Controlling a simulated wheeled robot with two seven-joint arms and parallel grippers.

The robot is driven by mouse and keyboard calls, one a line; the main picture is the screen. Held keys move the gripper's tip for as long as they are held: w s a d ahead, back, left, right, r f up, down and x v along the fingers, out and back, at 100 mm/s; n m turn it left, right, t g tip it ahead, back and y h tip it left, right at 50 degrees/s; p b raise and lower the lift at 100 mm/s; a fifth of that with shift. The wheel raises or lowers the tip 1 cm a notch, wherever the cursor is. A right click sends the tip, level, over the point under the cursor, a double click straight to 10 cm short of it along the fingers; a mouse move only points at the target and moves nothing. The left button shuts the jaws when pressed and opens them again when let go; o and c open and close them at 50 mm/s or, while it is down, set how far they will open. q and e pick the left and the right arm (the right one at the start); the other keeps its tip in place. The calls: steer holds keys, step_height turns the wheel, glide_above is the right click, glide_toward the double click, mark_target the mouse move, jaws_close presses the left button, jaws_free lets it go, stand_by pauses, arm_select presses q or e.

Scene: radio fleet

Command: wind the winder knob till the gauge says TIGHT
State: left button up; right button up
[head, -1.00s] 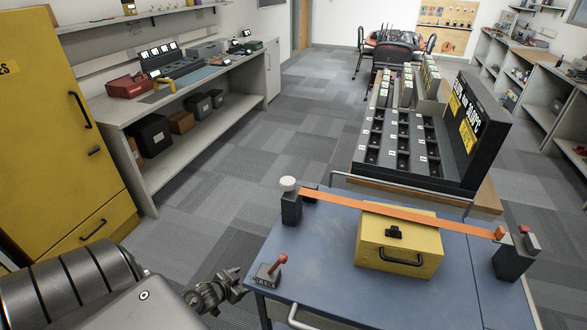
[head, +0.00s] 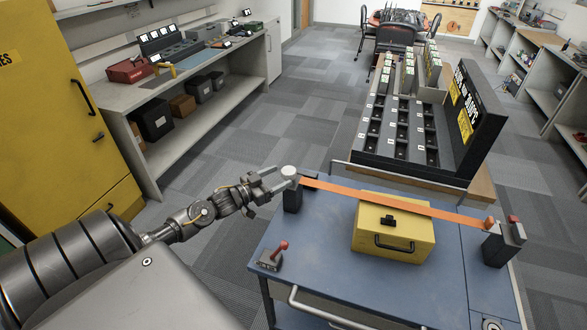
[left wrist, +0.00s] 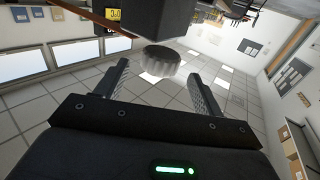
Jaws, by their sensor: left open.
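The winder knob (head: 289,172) is a pale round cap on a black post (head: 292,199) at the left back corner of the blue cart. It also shows in the left wrist view (left wrist: 162,60), ribbed and just beyond the fingertips. My left gripper (head: 273,185) is open and empty, its fingers pointing at the knob from the left. In the left wrist view the knob lies between the lines of the two fingers, apart from both. An orange strap (head: 350,191) runs from this post across a yellow case (head: 391,236). I cannot make out a readable gauge. My right gripper is out of view.
A black post with a red top (head: 506,240) stands at the strap's right end. A red-handled lever (head: 273,256) sits at the cart's (head: 320,257) front left. A small dial-like part (head: 492,325) is cut off at the bottom edge. A black slotted rack (head: 400,130) stands behind.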

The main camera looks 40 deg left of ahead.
mark_target(295, 169)
arm_select(q)
steer(key=p+x, duration=0.1)
steer(key=x, duration=0.6)
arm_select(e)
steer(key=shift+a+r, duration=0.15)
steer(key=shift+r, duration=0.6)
